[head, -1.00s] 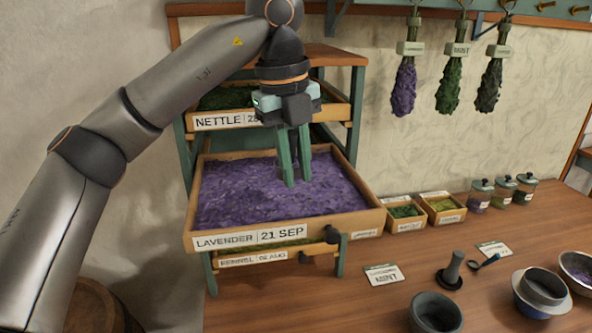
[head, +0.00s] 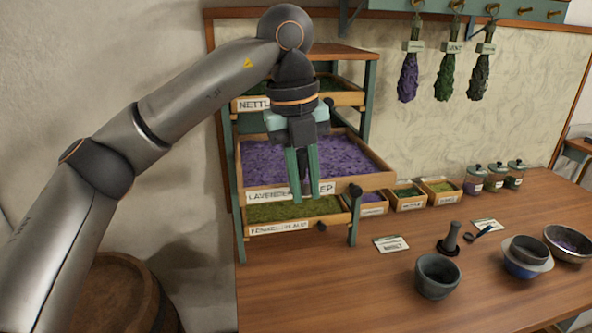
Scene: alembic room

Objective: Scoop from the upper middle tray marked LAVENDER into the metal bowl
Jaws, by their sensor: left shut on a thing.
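The lavender tray (head: 372,181), full of purple flakes, is in the middle of the rack. My left gripper (head: 302,195) points down in front of its front board and covers part of the LAVENDER label (head: 268,197). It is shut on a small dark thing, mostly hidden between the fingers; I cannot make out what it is. A metal-looking bowl (head: 581,259) with purple bits in it stands at the right edge of the picture. My right gripper is not in view.
The nettle tray (head: 250,104) is above and the green-filled fennel tray (head: 262,229) below. A grey mortar (head: 437,285), a pestle (head: 451,236), a dark spoon (head: 480,232) and nested bowls (head: 526,262) stand on the table. The front left of the table is clear.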

